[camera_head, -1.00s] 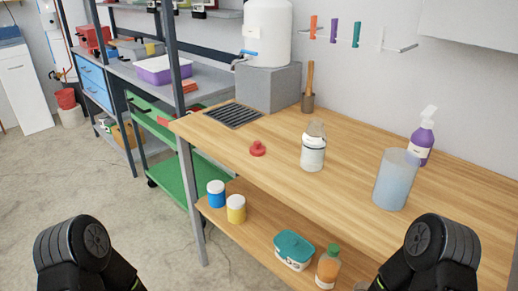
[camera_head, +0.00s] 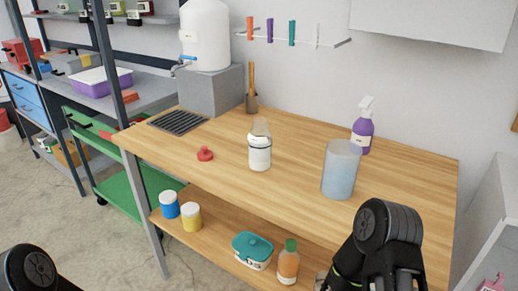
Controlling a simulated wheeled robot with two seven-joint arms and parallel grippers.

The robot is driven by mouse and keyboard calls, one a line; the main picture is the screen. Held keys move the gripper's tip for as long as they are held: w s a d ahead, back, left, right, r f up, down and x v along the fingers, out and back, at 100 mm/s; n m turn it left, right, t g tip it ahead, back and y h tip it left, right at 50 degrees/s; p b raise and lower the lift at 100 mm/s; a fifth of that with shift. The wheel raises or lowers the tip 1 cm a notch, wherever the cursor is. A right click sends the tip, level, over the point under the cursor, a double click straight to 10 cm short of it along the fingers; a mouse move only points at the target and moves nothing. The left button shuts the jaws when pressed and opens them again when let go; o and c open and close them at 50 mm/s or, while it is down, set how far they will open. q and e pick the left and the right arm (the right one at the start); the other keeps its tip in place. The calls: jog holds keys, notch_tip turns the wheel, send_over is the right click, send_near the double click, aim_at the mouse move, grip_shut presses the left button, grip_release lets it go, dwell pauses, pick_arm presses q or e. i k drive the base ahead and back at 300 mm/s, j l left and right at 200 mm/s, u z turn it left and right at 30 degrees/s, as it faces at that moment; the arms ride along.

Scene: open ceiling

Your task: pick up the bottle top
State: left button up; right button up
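A small red knobbed piece (camera_head: 205,154), which looks like the bottle top, lies on the wooden worktop (camera_head: 290,140) left of the middle. A clear bottle with a white label (camera_head: 260,152) stands upright just to its right, apart from it. It is too small to tell whether the bottle's mouth is open. A dark link of my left arm shows at the lower left and one of my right arm at the lower right, in front of the bench. No fingers of either gripper show.
A tall translucent bluish container (camera_head: 341,170) and a purple spray bottle (camera_head: 363,128) stand to the right on the worktop. A drain grate (camera_head: 178,122) and a white tank (camera_head: 206,37) on a grey block are behind left. The lower shelf (camera_head: 215,238) holds jars, a teal box and an orange bottle.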

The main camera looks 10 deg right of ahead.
aim_at(204, 155)
jog(key=i+j+u, duration=0.2)
jog(key=u, duration=0.2)
jog(key=i+j+u, duration=0.2)
jog(key=u, duration=0.25)
